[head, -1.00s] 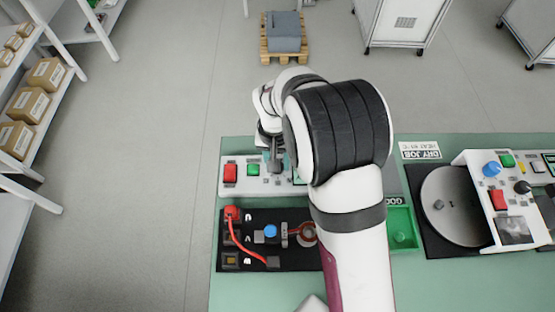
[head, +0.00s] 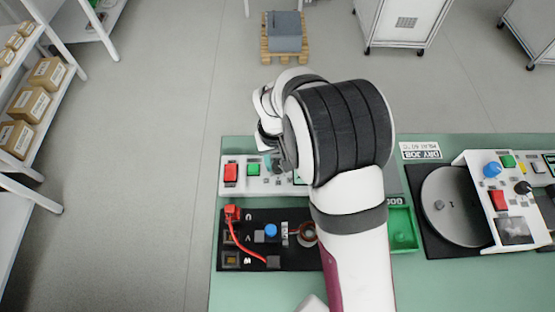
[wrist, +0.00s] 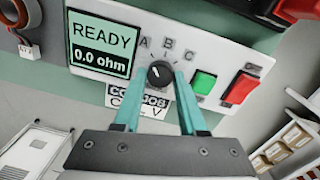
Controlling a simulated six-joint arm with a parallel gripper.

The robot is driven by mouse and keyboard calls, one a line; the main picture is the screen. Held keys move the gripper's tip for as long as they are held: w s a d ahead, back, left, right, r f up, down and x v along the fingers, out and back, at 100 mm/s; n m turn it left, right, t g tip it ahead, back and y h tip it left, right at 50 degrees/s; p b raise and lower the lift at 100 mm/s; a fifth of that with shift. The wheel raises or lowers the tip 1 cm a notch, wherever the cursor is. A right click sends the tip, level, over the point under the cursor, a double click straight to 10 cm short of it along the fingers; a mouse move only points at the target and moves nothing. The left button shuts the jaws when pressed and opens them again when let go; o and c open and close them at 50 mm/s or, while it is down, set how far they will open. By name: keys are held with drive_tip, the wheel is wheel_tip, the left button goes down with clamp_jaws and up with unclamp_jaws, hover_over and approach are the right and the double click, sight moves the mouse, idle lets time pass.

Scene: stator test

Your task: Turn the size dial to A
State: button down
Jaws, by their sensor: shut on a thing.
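The size dial (wrist: 160,73) is a small black knob on the white panel in the wrist view, below the printed letters A, B and C. Its pale mark appears to tilt up and left, towards A; the mark is small. My gripper (wrist: 158,82) has its two teal fingers on either side of the knob and is shut on it. In the head view my gripper (head: 272,163) is over the white panel (head: 262,188), and my wrist hides the dial there. The screen (wrist: 102,46) beside the dial reads READY and 0.0 ohm.
A green button (wrist: 204,82) and a red switch (wrist: 240,88) sit right of the dial in the wrist view. In the head view a black fixture (head: 245,247) with a red lead lies before the panel. A green tray (head: 402,243) and a turntable (head: 452,203) are to the right.

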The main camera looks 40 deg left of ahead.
sight(275, 165)
drive_tip(key=shift+c, duration=2.3)
unclamp_jaws()
wheel_tip(275, 165, up, 16)
drive_tip(key=shift+s+a, duration=0.15)
drive_tip(key=shift+s, duration=0.1)
drive_tip(key=shift+f, duration=0.1)
